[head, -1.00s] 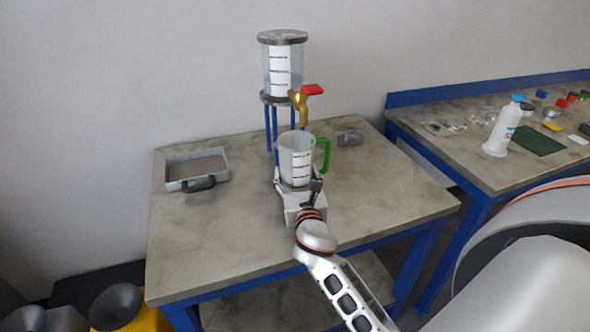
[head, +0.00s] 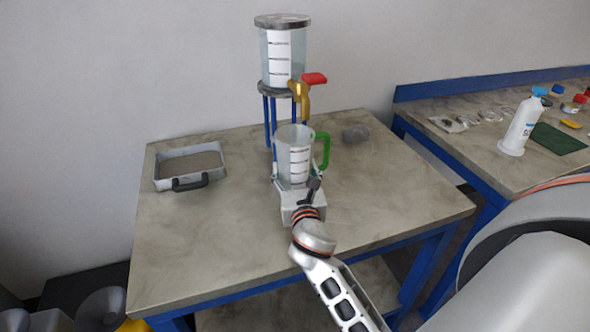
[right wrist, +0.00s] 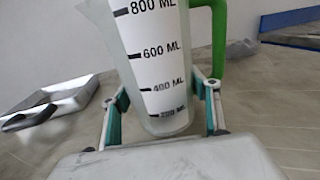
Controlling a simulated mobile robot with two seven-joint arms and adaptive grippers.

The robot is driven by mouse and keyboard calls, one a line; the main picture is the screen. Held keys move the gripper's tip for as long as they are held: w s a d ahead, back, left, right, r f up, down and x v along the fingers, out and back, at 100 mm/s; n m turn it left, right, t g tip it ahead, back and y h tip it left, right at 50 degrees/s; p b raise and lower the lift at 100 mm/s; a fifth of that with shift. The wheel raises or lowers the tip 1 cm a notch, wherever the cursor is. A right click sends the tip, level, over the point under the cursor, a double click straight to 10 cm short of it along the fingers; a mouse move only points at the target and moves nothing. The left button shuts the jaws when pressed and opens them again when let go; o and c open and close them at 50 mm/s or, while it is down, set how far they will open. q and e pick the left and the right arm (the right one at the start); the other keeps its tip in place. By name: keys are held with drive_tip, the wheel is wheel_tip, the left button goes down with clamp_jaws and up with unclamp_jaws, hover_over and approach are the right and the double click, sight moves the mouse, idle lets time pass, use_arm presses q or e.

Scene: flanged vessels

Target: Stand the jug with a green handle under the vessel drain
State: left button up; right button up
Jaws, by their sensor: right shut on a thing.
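The clear jug with a green handle (head: 294,158) is upright near the middle of the table, in front of the vessel stand, its handle to the right. My right gripper (head: 293,183) is shut on the jug's lower body; in the right wrist view its fingers press both sides of the jug (right wrist: 150,75). I cannot tell if the jug's base touches the table. The vessel (head: 283,55) stands on blue legs behind. Its brass drain (head: 300,98) with a red lever (head: 314,79) shows above and slightly behind the jug's rim. My left gripper is not in view.
A grey tray with a black handle (head: 189,184) lies at the table's left. A small grey object (head: 355,134) is at the back right. The side bench holds a white bottle (head: 519,128) and small parts. The table's right part is clear.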

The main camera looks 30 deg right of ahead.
drive_tip(key=o, duration=1.2)
drive_tip(key=shift+f, duration=0.15)
drive_tip(key=v, duration=1)
drive_tip(key=shift+s+a, duration=0.1)
drive_tip(key=shift+s, duration=0.2)
drive_tip(key=shift+s+a+r+b, duration=0.25)
drive_tip(key=shift+s+b, duration=0.05)
drive_tip(key=shift+s, duration=0.2)
drive_tip(key=shift+s, duration=0.1)
